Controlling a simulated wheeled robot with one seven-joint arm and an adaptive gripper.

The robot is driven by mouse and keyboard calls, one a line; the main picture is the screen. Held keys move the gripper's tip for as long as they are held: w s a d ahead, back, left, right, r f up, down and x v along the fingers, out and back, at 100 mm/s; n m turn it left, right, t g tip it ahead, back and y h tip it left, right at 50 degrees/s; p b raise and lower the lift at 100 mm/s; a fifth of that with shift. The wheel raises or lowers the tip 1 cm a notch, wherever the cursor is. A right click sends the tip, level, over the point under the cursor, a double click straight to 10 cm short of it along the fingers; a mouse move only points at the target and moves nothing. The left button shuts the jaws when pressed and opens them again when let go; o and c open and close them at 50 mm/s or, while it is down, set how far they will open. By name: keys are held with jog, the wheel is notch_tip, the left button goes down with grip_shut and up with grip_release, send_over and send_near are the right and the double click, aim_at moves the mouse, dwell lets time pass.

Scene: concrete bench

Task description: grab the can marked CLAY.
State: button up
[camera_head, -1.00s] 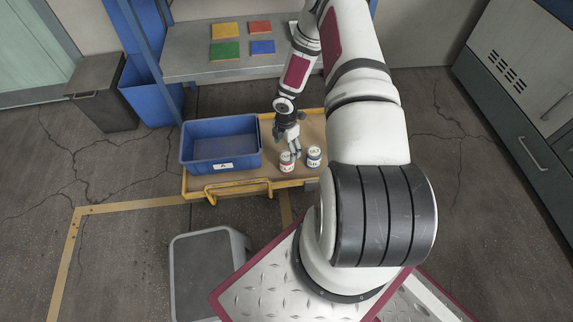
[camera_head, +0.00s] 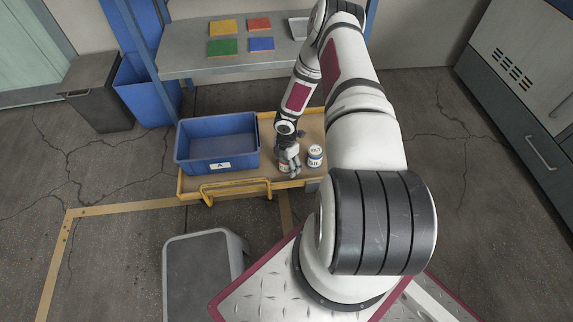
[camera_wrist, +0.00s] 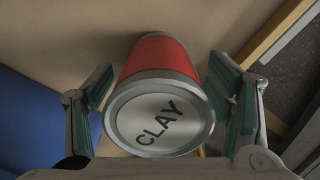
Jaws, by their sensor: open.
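The can marked CLAY (camera_wrist: 160,118) is red with a pale metal lid and stands upright on the tan top of the yellow cart. In the wrist view it sits between the two open fingers of my gripper (camera_wrist: 165,95), with its lettered lid facing the camera.
A white and blue can (camera_head: 315,156) stands just right of my gripper on the cart (camera_head: 225,187). A blue bin (camera_head: 217,165) labelled A stands on the cart's left. Behind is a grey bench (camera_head: 185,62) with coloured squares.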

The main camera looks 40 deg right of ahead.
jog(key=shift+r, duration=0.1)
jog(key=c, duration=1.6)
jog(key=shift+c, duration=0.2)
